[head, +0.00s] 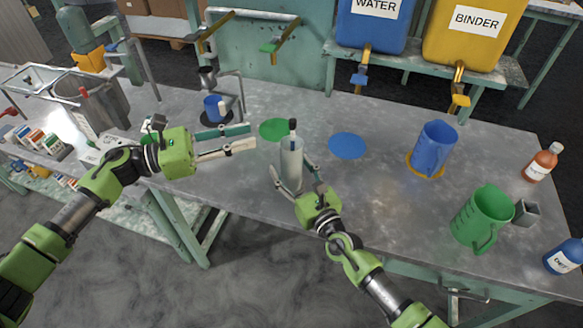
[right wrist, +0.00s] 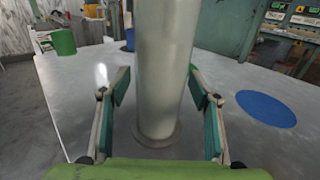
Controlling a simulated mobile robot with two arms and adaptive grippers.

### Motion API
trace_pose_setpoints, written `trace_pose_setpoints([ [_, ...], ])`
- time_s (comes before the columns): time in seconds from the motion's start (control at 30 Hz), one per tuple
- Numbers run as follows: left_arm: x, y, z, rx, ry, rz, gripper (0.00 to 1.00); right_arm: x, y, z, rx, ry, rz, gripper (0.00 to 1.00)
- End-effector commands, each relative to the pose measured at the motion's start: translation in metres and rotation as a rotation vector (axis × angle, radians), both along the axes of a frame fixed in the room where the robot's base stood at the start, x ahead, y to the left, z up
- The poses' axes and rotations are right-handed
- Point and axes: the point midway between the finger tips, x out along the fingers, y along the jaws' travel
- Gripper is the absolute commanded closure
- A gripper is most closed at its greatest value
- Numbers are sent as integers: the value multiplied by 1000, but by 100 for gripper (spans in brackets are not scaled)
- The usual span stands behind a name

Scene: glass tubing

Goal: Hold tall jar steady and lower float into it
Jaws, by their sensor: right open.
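The tall jar (head: 291,168) is a pale grey cylinder standing upright on the metal table. A thin float (head: 293,126) with a dark top rises at the jar's mouth; its lower part is hard to make out. My right gripper (head: 292,176) is open, with one finger on each side of the jar's lower part. In the right wrist view the jar (right wrist: 165,70) stands between the fingers with gaps on both sides. My left gripper (head: 253,137) is open and empty, its fingers pointing right, just left of the jar's top.
A green disc (head: 274,129) and a blue disc (head: 346,145) lie behind the jar. A blue pitcher (head: 434,148), green pitcher (head: 482,214) and bottles stand right. A blue cup (head: 213,108) sits by a stand at back left. Table around the blue disc is clear.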

Motion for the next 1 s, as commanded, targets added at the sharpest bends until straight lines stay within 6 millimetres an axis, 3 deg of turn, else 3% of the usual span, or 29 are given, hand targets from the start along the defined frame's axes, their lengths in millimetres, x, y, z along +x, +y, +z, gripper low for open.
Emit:
trace_pose_setpoints([
  [0.23,0,0,0,0,0,0,74,-15,-8,-1,1,3,-1,43],
  [0.7,0,0,0,0,0,0,74,-95,-49,-1,-2,1,0,43],
  [1.0,0,0,0,0,0,0,74,-107,-55,0,0,0,0,43],
])
